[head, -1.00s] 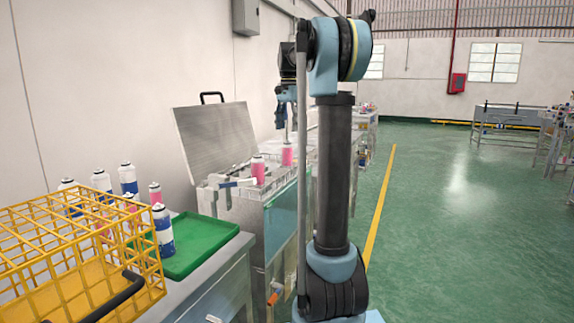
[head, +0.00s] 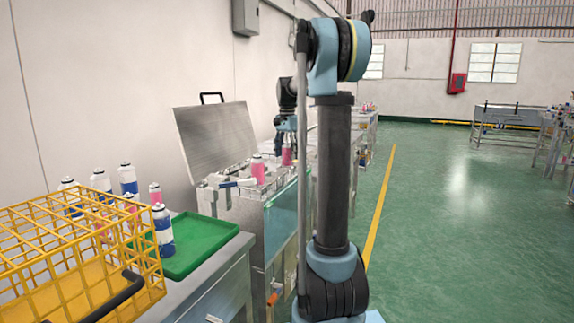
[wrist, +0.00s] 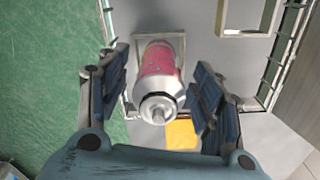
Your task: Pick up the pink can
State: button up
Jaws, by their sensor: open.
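A pink can (wrist: 158,62) with a silver top stands in a square holder and lies between the two fingers of my open gripper (wrist: 161,84) in the wrist view. There is a gap on each side, with no clear contact. In the head view this pink can (head: 287,157) is at the back right of the open metal tank, and my gripper (head: 283,152) is lowered around its top, partly hiding it. A second pink can (head: 258,171) stands a little nearer in the tank.
The open metal tank (head: 243,202) has a raised lid (head: 215,145) on its wall side. A green tray (head: 203,246), several cans and a yellow wire crate (head: 30,245) are at the near left. An empty square holder (wrist: 232,33) shows in the wrist view.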

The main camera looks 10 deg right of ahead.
jog(key=shift+f, duration=0.2)
jog(key=c, duration=1.2)
jog(key=shift+r, duration=0.1)
